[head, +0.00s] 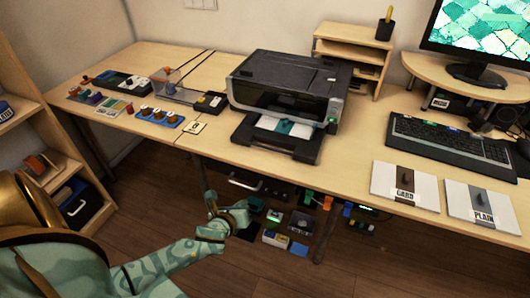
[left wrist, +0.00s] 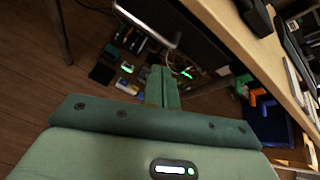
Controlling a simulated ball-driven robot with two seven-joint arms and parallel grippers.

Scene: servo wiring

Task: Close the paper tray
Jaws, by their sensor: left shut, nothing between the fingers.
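The black printer (head: 290,88) stands on the desk in the head view. Its paper tray (head: 262,146) sticks out at the front toward the desk edge, with white and teal paper (head: 285,125) at its inner end. My left gripper (head: 211,200) is below and in front of the desk edge, lower left of the tray and apart from it. In the left wrist view its fingers (left wrist: 163,88) are together and empty, pointing under the desk. The printer and tray cannot be made out in the left wrist view. My right gripper is not in view.
The desk edge (left wrist: 235,50) runs close beside my left gripper. Under the desk lie several small boxes and cables (head: 290,225). Left of the printer are small coloured parts (head: 160,116); right are a keyboard (head: 450,140) and two labelled boxes (head: 405,186).

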